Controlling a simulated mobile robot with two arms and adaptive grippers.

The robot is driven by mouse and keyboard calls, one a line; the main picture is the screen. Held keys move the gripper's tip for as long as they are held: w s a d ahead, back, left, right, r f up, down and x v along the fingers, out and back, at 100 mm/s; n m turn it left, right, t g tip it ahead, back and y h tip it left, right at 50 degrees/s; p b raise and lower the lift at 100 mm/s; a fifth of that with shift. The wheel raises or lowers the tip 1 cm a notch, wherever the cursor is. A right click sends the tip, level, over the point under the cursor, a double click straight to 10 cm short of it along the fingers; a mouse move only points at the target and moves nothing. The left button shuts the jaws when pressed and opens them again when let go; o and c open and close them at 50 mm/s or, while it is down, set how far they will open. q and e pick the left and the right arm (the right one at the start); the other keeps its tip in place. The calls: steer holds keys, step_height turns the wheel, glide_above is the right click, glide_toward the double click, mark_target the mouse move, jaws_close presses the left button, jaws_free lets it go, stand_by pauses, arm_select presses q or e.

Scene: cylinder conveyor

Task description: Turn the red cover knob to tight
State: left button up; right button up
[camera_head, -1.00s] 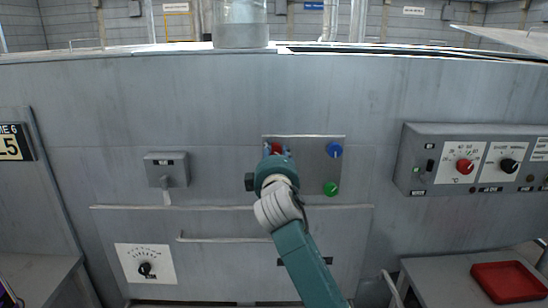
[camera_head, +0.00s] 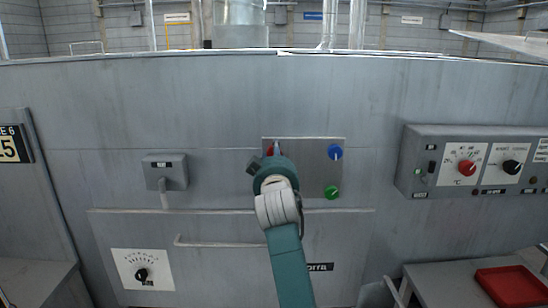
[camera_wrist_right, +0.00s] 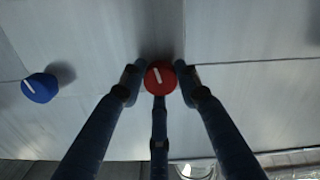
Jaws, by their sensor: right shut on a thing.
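The red cover knob (camera_wrist_right: 159,78) sits between the fingers of my right gripper (camera_wrist_right: 159,84) in the right wrist view. Its white pointer line tilts slightly, with the top to the left. The fingers are shut on the knob from both sides, with a third finger below. In the head view, my right gripper (camera_head: 274,156) reaches the upper left of a small metal panel (camera_head: 308,170). It hides most of the red knob (camera_head: 269,151) there. My left gripper is not in view.
A blue knob (camera_head: 335,152) is at the panel's upper right, and a green knob (camera_head: 331,192) is below it. A grey control box (camera_head: 412,160) is at the right, above a red tray (camera_head: 512,284). A lever switch (camera_head: 165,172) is at the left.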

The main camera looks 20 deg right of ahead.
steer(key=shift+f+m, duration=0.3)
steer(key=shift+f, duration=0.25)
steer(key=o, duration=1.1)
steer(key=shift+d, duration=0.1)
steer(key=shift+o, duration=0.2)
steer(key=shift+r, duration=0.3)
step_height(320, 180, up, 10)
steer(key=shift+f, duration=0.15)
steer(key=shift+f, duration=0.1)
